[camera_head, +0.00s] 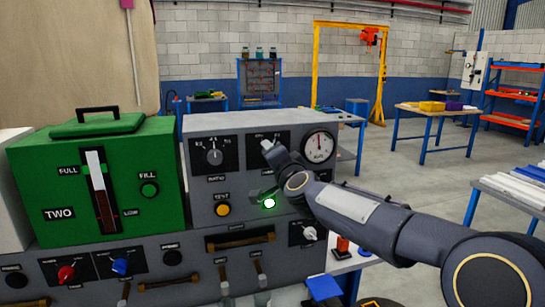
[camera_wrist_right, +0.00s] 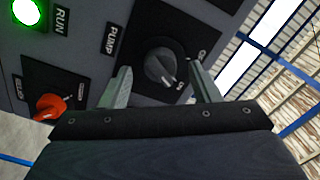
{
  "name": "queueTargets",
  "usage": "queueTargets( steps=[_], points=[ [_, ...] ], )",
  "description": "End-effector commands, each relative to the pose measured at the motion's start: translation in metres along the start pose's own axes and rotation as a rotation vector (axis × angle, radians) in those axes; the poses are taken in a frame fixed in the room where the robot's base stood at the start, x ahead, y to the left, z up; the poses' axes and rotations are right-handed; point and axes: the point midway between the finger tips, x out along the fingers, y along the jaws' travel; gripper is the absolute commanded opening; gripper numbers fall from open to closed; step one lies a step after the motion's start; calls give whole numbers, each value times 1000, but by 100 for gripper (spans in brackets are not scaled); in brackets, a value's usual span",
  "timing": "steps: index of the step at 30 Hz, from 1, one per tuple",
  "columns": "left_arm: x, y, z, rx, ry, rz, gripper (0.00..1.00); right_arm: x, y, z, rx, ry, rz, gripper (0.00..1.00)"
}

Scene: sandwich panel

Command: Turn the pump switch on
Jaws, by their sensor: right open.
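The pump switch (camera_wrist_right: 160,67) is a dark round knob on a black plate, beside a "PUMP" label in the right wrist view. Its pale pointer mark faces the lower part of that picture. Small letters beside it are hard to read. My right gripper (camera_wrist_right: 163,84) is open, with one finger on each side of the knob; I cannot tell whether they touch it. In the head view my right gripper (camera_head: 264,172) is at the grey panel (camera_head: 195,187) and hides the switch. My left gripper is not in view.
A lit green RUN light (camera_wrist_right: 28,13) and an orange-red knob (camera_wrist_right: 50,106) are near the switch. A round gauge (camera_head: 319,146), a ratio knob (camera_head: 214,157) and a yellow test button (camera_head: 222,210) are on the panel. A green box (camera_head: 150,160) stands to the left.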

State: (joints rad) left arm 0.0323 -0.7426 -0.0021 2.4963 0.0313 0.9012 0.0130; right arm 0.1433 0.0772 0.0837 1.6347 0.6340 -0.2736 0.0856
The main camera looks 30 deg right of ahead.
Motion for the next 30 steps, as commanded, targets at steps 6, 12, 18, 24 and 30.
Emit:
queueTargets(
  steps=[6, 12, 18, 24, 30],
  points=[
    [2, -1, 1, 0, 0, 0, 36, -40, 0, -1, 1, 2, -1, 57],
    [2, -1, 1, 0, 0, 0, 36, -60, 0, 0, 1, 0, 0, 57],
    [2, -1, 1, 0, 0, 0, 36, -62, 0, 0, 1, 0, 0, 57],
    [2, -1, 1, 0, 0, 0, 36, -62, 1, 0, 1, 0, 0, 57],
    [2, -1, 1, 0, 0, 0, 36, -64, 0, 2, -4, -8, -1, 57]
  ],
)
